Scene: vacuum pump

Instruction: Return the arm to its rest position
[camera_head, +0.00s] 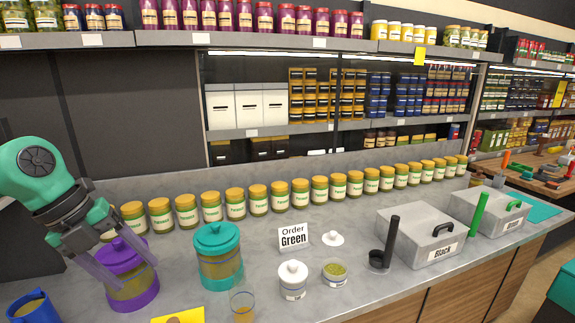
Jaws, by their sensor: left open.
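A purple-lidded canister (135,290) stands upright on the counter at the left. My left gripper (136,272) is open, with its two grey fingers reaching down over the canister's lid, one on each side. I cannot tell whether the fingers touch it. My left arm comes in from the left edge above the canister. A teal-lidded canister (219,258) stands just right of it, closed and upright. My right gripper is not in view.
A row of yellow-lidded jars (235,204) lines the counter's back. A blue mug (33,308), a glass (243,304), a white jar (292,279), an open tin (335,273) and an "Order Green" sign (293,238) stand nearby. Grey bins (425,238) stand right.

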